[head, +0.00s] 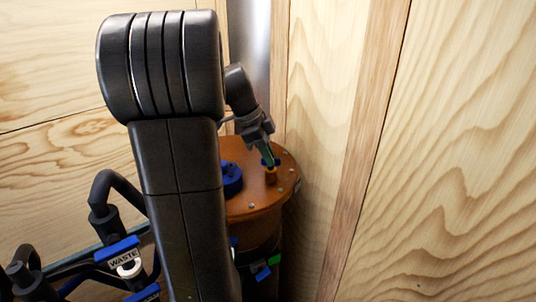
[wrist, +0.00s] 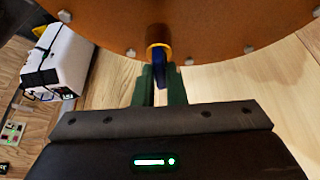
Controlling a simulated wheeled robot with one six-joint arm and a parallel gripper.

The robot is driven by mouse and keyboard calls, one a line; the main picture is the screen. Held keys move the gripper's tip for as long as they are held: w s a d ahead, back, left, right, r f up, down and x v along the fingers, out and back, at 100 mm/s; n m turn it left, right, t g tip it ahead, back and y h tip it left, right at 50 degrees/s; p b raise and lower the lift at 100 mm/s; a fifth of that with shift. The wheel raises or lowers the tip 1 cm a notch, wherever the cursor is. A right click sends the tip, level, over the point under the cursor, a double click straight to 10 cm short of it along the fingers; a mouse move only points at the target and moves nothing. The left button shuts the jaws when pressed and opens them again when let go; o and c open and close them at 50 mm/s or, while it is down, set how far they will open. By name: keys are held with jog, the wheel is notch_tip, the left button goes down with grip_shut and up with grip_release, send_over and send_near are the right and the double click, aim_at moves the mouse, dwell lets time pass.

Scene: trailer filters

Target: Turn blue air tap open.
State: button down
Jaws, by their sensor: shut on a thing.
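The blue air tap (wrist: 159,72) is a small blue lever on a brass-coloured stub (wrist: 158,49) at the lid of an orange-brown filter housing (head: 246,208). In the head view the tap (head: 276,162) shows only in part behind my fingers. My gripper (wrist: 159,82) has green fingers and is shut on the tap's lever, one finger on each side. In the head view my gripper (head: 268,159) points down at the right part of the lid. The lever's exact angle is hard to tell.
A larger blue knob (head: 232,179) sits on the lid, left of the tap, partly behind my arm. Wooden walls (head: 440,150) stand close on the right. Black hoses and a "WASTE" label (head: 123,260) are at lower left. The wrist view shows a white box (wrist: 58,62).

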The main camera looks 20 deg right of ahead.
jog(key=n+t+b, duration=0.1)
jog(key=n, duration=0.1)
jog(key=n+b, duration=0.2)
jog(key=shift+s+f+n+t, duration=0.1)
jog(key=shift+s+n+t, duration=0.05)
jog(key=shift+n+t, duration=0.2)
jog(key=n+t+b, duration=0.1)
jog(key=n, duration=0.1)
jog(key=n+t, duration=0.1)
jog(key=n, duration=0.2)
jog(key=shift+s+b, duration=0.2)
jog(key=shift+b, duration=0.2)
jog(key=n, duration=0.2)
jog(key=n+t+y, duration=0.1)
jog(key=n, duration=0.1)
jog(key=shift+s+d+r+n+t+p, duration=0.1)
jog(key=shift+d+r+n+t+p, duration=0.05)
jog(key=shift+r+n+t+p, duration=0.15)
jog(key=shift+f+n+t+y+p, duration=0.15)
jog(key=shift+n+t+y+p, duration=0.4)
jog(key=shift+n, duration=1.3)
jog(key=c, duration=1.5)
grip_release()
